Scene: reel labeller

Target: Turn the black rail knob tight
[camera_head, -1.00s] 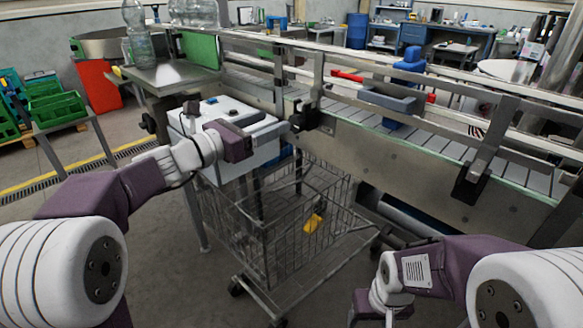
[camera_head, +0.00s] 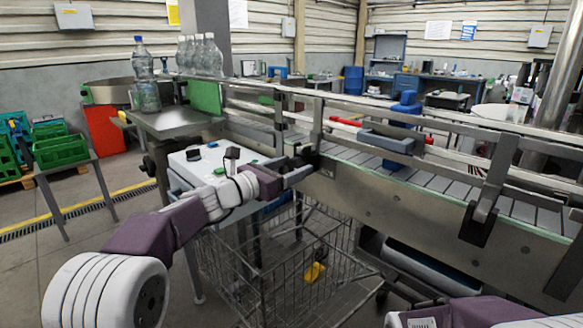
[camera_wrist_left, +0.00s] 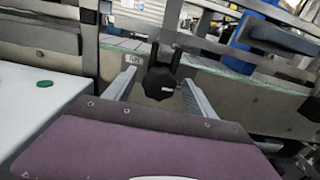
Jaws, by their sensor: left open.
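The black rail knob (camera_wrist_left: 160,83) sits on a dark bracket at the conveyor's side rail, in the middle of the left wrist view. In the head view the knob's black bracket (camera_head: 312,155) is partly hidden by my gripper. My left gripper (camera_wrist_left: 160,77) is open, with one grey finger on each side of the knob in the wrist view. Gaps show between the fingers and the knob there; I cannot tell how deep the knob sits between them. The left gripper (camera_head: 304,166) reaches the rail from the left in the head view. My right gripper is out of view.
A white box (camera_head: 190,162) with buttons stands left of the gripper, close to it. A wire cart (camera_head: 270,270) is below. The conveyor (camera_head: 400,200) runs to the right, with another black clamp (camera_head: 478,222) on it. Bottles (camera_head: 146,80) stand at the back left.

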